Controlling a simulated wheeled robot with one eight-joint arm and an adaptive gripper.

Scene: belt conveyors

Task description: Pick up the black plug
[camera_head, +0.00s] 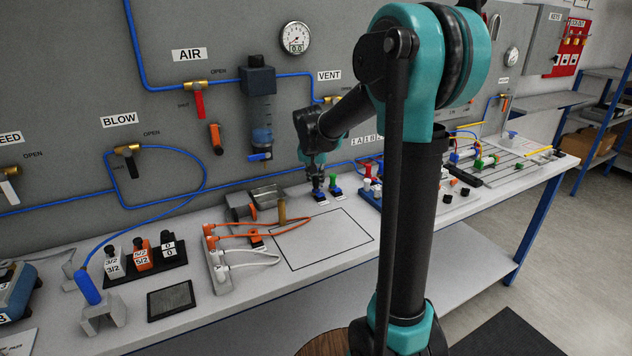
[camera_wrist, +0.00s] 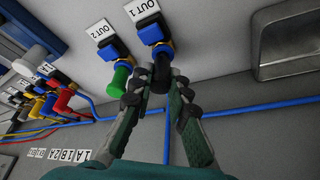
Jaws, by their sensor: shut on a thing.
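The black plug (camera_wrist: 163,60) sits on the blue fitting (camera_wrist: 151,33) labelled OUT 1 in the wrist view. My gripper (camera_wrist: 160,82) has its two fingers on either side of the plug's lower part and is shut on it. The plug still appears to be at the fitting. In the head view my gripper (camera_head: 317,182) points down at the table near the back panel, and it hides the black plug there.
A green plug (camera_wrist: 120,80) on the OUT 2 fitting stands close to the left in the wrist view. Red and yellow plugs (camera_wrist: 48,104) are farther left. A metal tray (camera_wrist: 287,42) lies right. A blue hose (camera_wrist: 235,112) runs behind my fingers.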

